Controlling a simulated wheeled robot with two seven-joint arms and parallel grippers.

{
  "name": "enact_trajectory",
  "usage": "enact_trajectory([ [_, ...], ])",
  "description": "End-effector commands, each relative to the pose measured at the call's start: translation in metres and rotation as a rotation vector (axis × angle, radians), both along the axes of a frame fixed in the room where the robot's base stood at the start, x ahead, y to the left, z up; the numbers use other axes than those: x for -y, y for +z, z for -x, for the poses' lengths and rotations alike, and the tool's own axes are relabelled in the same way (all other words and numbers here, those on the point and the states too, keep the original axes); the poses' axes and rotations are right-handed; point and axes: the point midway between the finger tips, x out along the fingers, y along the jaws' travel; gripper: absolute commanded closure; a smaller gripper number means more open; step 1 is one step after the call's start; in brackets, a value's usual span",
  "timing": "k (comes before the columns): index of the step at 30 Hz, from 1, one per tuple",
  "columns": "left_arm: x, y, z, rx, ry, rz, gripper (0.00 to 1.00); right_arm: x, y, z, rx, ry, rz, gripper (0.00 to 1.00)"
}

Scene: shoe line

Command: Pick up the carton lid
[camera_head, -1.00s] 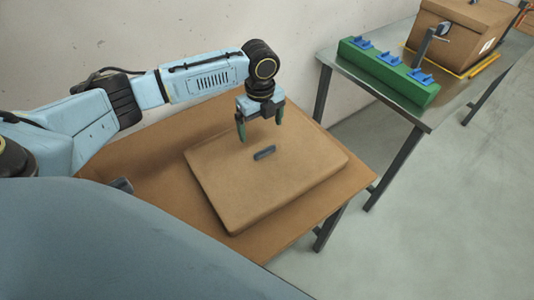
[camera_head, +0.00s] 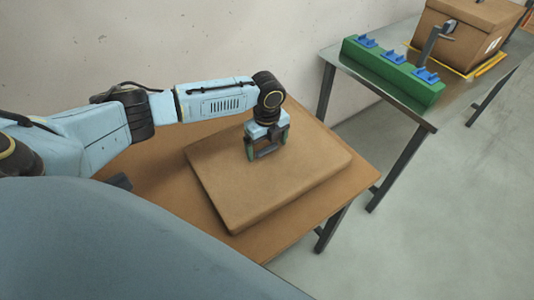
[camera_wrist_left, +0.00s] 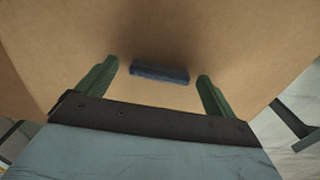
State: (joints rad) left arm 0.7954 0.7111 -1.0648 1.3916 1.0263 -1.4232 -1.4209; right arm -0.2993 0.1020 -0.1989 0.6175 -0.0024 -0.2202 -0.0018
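The carton lid (camera_head: 262,196) is a flat brown cardboard slab lying on the brown table. It has a small dark blue handle on top, clear in the left wrist view (camera_wrist_left: 160,73). My left gripper (camera_head: 267,151) is down at the lid's top, with its green fingers on either side of the handle. In the left wrist view, the fingers (camera_wrist_left: 157,71) are open beyond the two ends of the handle, with a small gap at each end. In the head view the gripper partly hides the handle. My right gripper is not in view.
The brown table (camera_head: 290,232) has bare room around the lid. A metal table (camera_head: 402,97) to the right holds a green block with blue pieces (camera_head: 390,72) and a brown carton (camera_head: 468,35) in a yellow frame. A wall stands behind.

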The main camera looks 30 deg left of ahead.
Motion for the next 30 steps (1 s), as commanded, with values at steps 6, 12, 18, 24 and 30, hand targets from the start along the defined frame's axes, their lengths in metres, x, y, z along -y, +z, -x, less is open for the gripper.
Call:
enact_trajectory([
  [6,0.0,0.001,0.0,0.0,0.0,0.0,0.36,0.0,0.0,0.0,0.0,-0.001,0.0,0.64],
  [12,0.0,0.001,0.0,0.001,0.001,-0.001,0.59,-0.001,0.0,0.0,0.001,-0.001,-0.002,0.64],
  [18,0.0,0.002,0.0,0.001,0.001,-0.001,0.59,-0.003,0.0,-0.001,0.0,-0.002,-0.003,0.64],
  [24,-0.001,0.029,-0.001,0.004,0.001,0.0,0.59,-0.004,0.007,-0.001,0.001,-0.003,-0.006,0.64],
  [30,-0.001,0.071,-0.001,0.004,0.0,0.001,0.59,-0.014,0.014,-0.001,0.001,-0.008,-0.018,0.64],
])
